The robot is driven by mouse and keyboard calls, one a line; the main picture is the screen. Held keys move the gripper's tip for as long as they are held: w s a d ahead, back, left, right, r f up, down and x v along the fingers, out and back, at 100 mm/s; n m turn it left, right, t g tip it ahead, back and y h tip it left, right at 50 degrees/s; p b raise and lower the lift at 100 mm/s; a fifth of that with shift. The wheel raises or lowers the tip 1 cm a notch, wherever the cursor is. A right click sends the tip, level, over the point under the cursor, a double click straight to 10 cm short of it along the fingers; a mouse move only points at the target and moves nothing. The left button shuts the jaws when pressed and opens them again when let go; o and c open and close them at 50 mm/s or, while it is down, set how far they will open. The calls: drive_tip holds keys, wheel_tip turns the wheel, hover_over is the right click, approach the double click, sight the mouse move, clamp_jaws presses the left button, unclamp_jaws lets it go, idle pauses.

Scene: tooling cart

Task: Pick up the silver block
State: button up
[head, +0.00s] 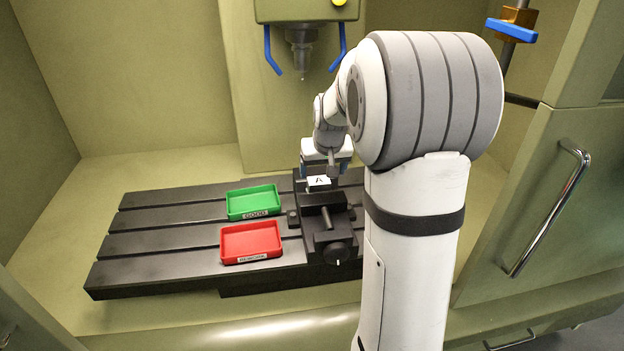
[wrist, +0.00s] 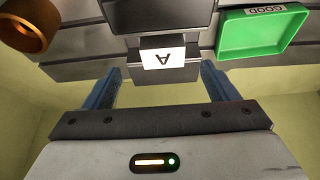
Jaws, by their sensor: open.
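The silver block (head: 318,182) carries a white label with a black "A" and sits at the black vise (head: 326,222). In the wrist view the block (wrist: 168,57) shows its label upside down, just ahead of my fingers. My gripper (wrist: 160,77) is open, with one blue finger on each side of the block's line and a gap between. No contact with the block shows. In the head view my gripper (head: 326,160) is at the far side of the block, partly hidden by my arm. The block's lower part is hidden.
A green tray labelled GOOD (head: 253,202) and a red tray (head: 251,242) lie empty on the slotted black table (head: 150,243), left of the vise. The machine spindle (head: 301,50) hangs above. A brass-coloured cylinder (wrist: 28,24) shows at the wrist view's upper left.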

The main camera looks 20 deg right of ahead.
sight(319, 181)
drive_tip(key=p+x, duration=0.1)
drive_tip(key=x, duration=0.6)
drive_tip(key=shift+w+a+r+p, duration=0.1)
drive_tip(key=shift+w+a+p, duration=0.1)
drive_tip(key=shift+p, duration=0.15)
drive_tip(key=c, duration=1.2)
